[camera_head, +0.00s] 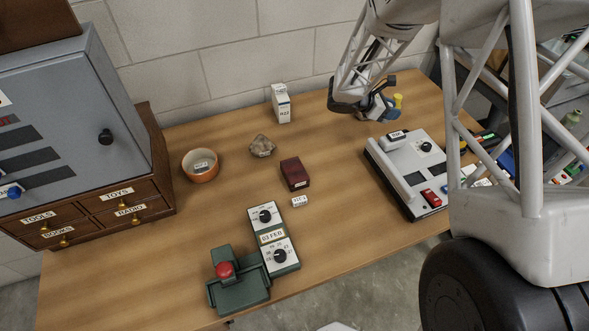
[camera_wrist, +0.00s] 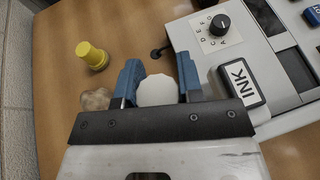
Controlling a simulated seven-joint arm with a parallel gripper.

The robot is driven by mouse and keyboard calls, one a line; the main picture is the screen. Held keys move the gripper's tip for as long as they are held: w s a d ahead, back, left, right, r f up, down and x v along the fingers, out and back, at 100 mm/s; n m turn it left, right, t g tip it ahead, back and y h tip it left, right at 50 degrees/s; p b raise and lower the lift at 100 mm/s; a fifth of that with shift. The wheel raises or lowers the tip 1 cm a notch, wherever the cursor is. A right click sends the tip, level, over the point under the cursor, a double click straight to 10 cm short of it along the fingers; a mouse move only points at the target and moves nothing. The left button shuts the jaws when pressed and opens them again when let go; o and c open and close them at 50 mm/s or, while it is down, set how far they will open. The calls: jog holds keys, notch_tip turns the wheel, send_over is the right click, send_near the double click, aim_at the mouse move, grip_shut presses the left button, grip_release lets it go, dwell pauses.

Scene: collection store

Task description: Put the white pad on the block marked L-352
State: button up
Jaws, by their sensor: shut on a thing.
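My gripper (camera_wrist: 157,78), with blue fingers, is shut on the white pad (camera_wrist: 157,91), a round white piece between the fingertips. In the head view my gripper (camera_head: 381,108) is at the back right of the table, left of the grey machine's far end; the pad cannot be made out there. No label clearly reads L-352. A small white tagged piece (camera_head: 299,201) lies in front of a dark red block (camera_head: 294,174), and another labelled piece (camera_head: 201,166) lies in the orange bowl (camera_head: 201,178); their markings are too small to read.
The grey machine (camera_head: 408,183) carries a part labelled INK (camera_wrist: 241,82). A yellow peg-like thing (camera_wrist: 92,55) stands near my gripper, with a tan lump (camera_wrist: 97,99). A white carton (camera_head: 281,103), a brown rock (camera_head: 262,146) and a green stamping device (camera_head: 238,282) stand apart. The table's middle right is clear.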

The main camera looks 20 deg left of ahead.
jog(key=s+a+n+t+y, duration=0.1)
jog(key=s+a, duration=0.4)
jog(key=s, duration=0.4)
jog(key=s+a+n+t, duration=0.1)
jog(key=s+a, duration=0.3)
jog(key=s, duration=0.5)
jog(key=s+a+n+t+y, duration=0.1)
jog(key=s+n+t+y, duration=0.1)
jog(key=s, duration=1.8)
jog(key=shift+s, duration=0.2)
jog(key=shift+a+r, duration=0.1)
jog(key=shift+a, duration=0.1)
send_over(299, 168)
notch_tip(299, 168, down, 2)
jog(key=shift+w, duration=0.1)
jog(key=shift+f, duration=1.8)
jog(key=shift+f, duration=0.15)
